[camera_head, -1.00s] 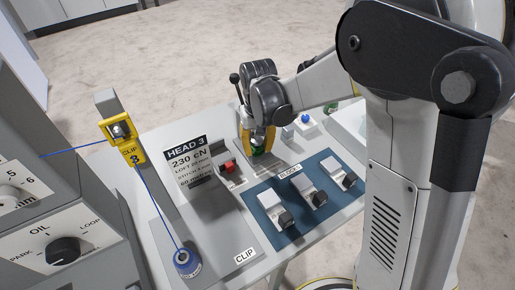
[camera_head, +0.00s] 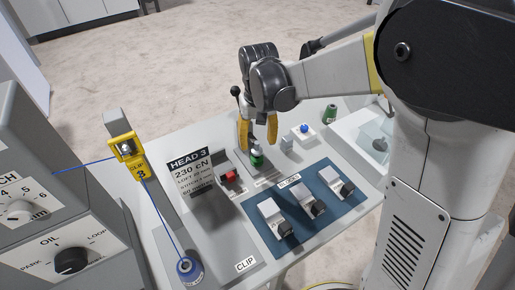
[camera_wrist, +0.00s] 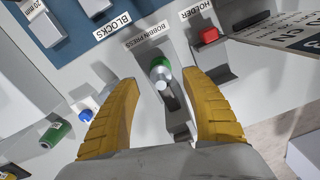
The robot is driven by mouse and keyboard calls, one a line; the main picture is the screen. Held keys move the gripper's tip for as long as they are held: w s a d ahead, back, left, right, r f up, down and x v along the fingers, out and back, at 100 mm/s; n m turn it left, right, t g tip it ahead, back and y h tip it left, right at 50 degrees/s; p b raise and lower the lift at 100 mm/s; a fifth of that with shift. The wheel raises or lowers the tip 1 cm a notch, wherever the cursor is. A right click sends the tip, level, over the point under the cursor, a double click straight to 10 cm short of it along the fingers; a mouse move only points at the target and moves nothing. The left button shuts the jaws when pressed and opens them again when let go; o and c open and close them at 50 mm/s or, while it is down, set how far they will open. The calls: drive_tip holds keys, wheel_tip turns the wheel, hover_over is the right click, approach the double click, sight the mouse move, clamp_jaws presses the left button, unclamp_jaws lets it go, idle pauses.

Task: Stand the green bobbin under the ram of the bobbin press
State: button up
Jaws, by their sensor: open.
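A green bobbin (camera_head: 257,162) stands upright at the bobbin press, between and just beyond my fingertips. In the wrist view the green bobbin (camera_wrist: 161,64) shows beside the BOBBIN PRESS label, with a pale metal cylindrical part over it. I cannot tell whether that part is the ram or how exactly they line up. The bobbin press (camera_wrist: 176,100) is partly hidden by my gripper; its black-knobbed lever (camera_head: 235,91) stands up at the left. My gripper (camera_head: 258,147) is open and empty above the press, its yellow fingers on either side; it also shows in the wrist view (camera_wrist: 160,80).
Another green spool (camera_head: 330,113) stands farther right, near a blue button box (camera_head: 304,130). Several clamp blocks (camera_head: 308,202) sit on a blue mat. The HEAD 3 card (camera_head: 190,170) and a red-topped holder (camera_head: 230,178) are close on the left. A blue thread spool (camera_head: 188,270) stands at front left.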

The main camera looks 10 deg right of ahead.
wheel_tip(320, 180, up, 4)
drive_tip(key=shift+d+r+p, duration=0.1)
drive_tip(key=shift+r+p, duration=0.15)
drive_tip(key=shift+p, duration=0.2)
drive_tip(key=s+d+r+t, duration=0.3)
drive_tip(key=s+d, duration=0.2)
drive_tip(key=s, duration=0.3)
drive_tip(key=s+d+r+m+t, duration=0.1)
drive_tip(key=s+d+r+t, duration=0.2)
drive_tip(key=s, duration=0.5)
drive_tip(key=d+t, duration=0.1)
drive_tip(key=d, duration=0.1)
drive_tip(key=shift+s+d+r+m, duration=0.3)
drive_tip(key=shift+s+r, duration=0.1)
drive_tip(key=shift+f, duration=0.1)
